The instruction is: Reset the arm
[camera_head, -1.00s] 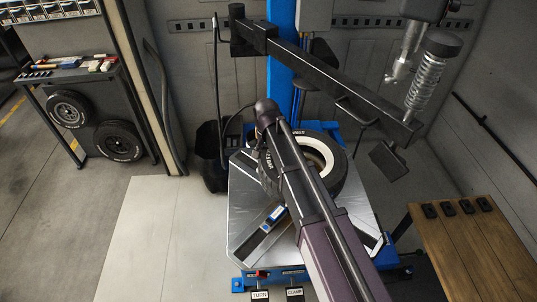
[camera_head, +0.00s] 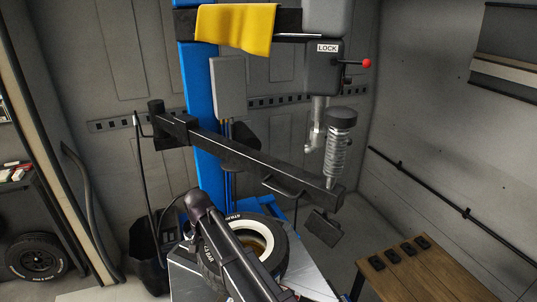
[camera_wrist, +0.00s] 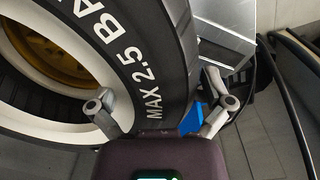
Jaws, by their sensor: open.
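My arm reaches up from the bottom of the head view and crosses in front of a black tyre with a white-walled rim (camera_head: 281,262) on the tyre machine's table (camera_head: 312,283). In the wrist view my gripper (camera_wrist: 165,108) is open, with its two fingers spread apart. The tyre sidewall (camera_wrist: 150,65), with white lettering, fills much of that view, close behind the fingers. Nothing shows held between the fingers. I cannot tell whether a finger touches the tyre. The gripper is mostly hidden by my arm in the head view.
The machine's blue column (camera_head: 203,90) carries a black swing arm (camera_head: 255,158) above the tyre. A yellow cloth (camera_head: 235,28) hangs at the top, left of the LOCK head with its red-knobbed lever (camera_head: 366,63). A wooden bench (camera_head: 420,270) stands at right, a tyre rack (camera_head: 35,225) at left.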

